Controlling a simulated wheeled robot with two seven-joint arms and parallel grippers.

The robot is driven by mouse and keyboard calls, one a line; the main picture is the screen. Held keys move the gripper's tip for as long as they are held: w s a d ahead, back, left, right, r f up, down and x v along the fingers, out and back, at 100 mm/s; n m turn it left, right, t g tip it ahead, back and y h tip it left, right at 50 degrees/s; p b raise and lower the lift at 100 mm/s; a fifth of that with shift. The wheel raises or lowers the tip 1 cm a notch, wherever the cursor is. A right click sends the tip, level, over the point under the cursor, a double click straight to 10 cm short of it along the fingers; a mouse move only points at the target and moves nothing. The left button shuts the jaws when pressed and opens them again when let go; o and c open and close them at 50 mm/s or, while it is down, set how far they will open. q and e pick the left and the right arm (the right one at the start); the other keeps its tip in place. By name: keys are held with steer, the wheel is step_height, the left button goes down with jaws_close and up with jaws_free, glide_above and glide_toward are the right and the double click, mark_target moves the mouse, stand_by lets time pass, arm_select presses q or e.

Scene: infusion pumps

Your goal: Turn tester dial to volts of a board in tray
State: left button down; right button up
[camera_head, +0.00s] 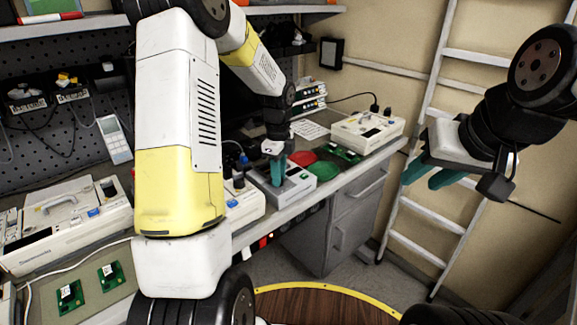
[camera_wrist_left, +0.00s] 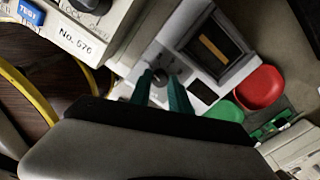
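The tester (camera_head: 297,187) is a light grey box on the bench. In the left wrist view the tester (camera_wrist_left: 222,72) shows a dark window with an orange bar and a small round dial (camera_wrist_left: 160,77). My left gripper (camera_head: 279,168) points down at the tester. In the wrist view its teal fingers (camera_wrist_left: 160,84) stand apart, one on each side of the dial; contact is not clear. A red tray (camera_wrist_left: 260,87) and a green tray (camera_wrist_left: 225,110) lie beside the tester. Green boards (camera_head: 345,153) lie beyond the trays. My right gripper (camera_head: 432,174) is open and empty in the air.
A white pump (camera_head: 367,131) stands at the bench's far end. Two boards (camera_head: 69,297) lie at the lower left. A ladder (camera_head: 408,215) leans on the right wall.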

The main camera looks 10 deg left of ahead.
arm_select(q)
steer(key=m, duration=0.5)
steer(key=shift+r, duration=0.1)
steer(key=m, duration=0.3)
steer(key=shift+m, duration=0.3)
steer(key=m, duration=0.6)
steer(key=shift+m, duration=0.4)
steer(key=c, duration=1.4)
jaws_free()
steer(key=shift+o, duration=0.2)
steer(key=shift+r, duration=3.5)
steer(key=shift+c, duration=0.2)
